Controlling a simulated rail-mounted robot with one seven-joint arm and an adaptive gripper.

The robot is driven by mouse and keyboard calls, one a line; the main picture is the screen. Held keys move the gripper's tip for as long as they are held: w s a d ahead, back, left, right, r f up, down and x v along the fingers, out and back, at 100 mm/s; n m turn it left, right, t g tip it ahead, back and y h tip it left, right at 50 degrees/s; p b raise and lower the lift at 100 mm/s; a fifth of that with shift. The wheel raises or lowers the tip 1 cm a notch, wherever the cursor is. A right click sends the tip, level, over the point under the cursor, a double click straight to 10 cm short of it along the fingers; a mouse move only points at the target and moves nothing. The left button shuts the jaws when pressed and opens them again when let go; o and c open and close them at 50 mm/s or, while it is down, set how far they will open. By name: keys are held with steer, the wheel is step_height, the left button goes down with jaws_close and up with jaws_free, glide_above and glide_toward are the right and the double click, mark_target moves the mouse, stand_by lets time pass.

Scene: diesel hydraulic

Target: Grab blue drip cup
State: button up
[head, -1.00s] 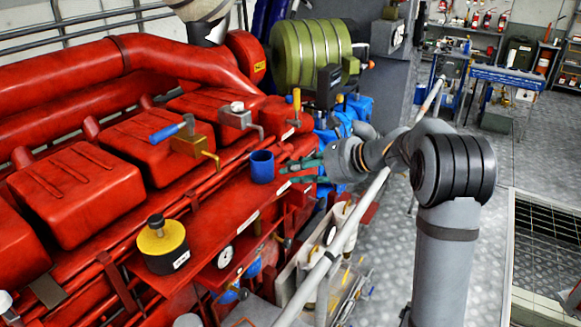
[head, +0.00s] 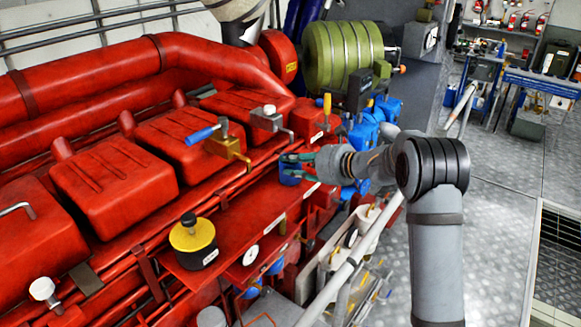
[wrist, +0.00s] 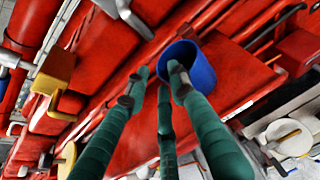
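The blue drip cup (head: 289,179) stands on the red ledge of the engine, partly hidden behind my green fingers in the head view. In the wrist view the cup (wrist: 203,68) is open toward the camera. My gripper (head: 293,166) is at the cup, with its fingers spread. In the wrist view my gripper (wrist: 160,80) has one fingertip over or inside the cup's mouth and another just left of its wall. I cannot tell whether any finger touches the cup.
A brass valve with a blue handle (head: 203,134) sits behind the ledge. A yellow-topped black canister (head: 192,240) stands on the ledge's near end. A yellow-handled valve (head: 326,106) rises behind my gripper. A long white pipe (head: 352,263) runs in front of the engine.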

steer(key=shift+w+a+f, duration=0.25)
steer(key=shift+w+a, duration=0.1)
steer(key=shift+a, duration=0.1)
steer(key=shift+s+d, duration=0.1)
steer(key=shift+c, duration=0.5)
jaws_close()
